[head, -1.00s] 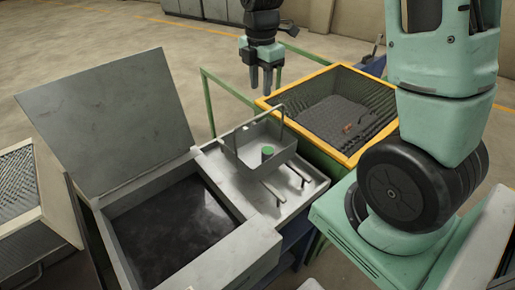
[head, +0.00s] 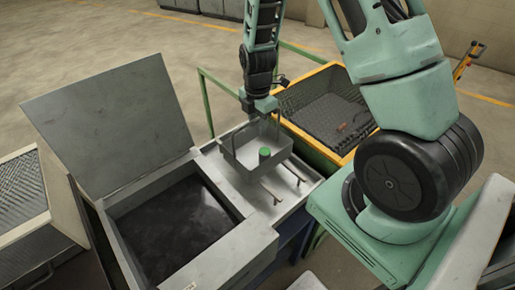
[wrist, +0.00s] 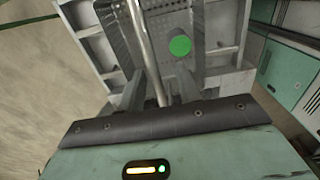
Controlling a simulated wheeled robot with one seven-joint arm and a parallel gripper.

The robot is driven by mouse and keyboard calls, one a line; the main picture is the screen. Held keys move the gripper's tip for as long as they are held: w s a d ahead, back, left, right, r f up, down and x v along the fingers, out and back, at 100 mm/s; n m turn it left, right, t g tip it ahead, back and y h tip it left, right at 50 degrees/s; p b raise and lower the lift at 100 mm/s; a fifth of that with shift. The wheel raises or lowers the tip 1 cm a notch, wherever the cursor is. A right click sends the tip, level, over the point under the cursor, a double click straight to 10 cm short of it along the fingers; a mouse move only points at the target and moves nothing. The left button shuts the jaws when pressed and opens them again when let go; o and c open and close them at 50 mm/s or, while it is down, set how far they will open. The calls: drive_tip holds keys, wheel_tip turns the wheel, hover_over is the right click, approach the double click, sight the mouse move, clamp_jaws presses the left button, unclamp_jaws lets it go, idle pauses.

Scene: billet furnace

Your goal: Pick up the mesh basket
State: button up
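The mesh basket (head: 240,160) is a grey open box with a tall looped handle (wrist: 146,45). It stands upright on the pale metal stand beside the dark tank. A green-topped piece (head: 264,153) is inside it and shows as a green disc in the wrist view (wrist: 180,46). My gripper (head: 263,114) is pointed down over the basket at the height of its handle. In the wrist view my gripper (wrist: 159,88) has its two fingers apart, one on each side of the handle bar, with visible gaps. The fingertips are hard to make out.
The pale stand (head: 301,193) has thin rods in front of the basket. The tank (head: 241,262) is at the left with its lid (head: 110,95) raised. A yellow-rimmed bin (head: 347,150) is behind to the right, holding a small reddish item.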

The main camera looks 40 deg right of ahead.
drive_tip(key=shift+f, duration=0.25)
clamp_jaws()
idle(1.4)
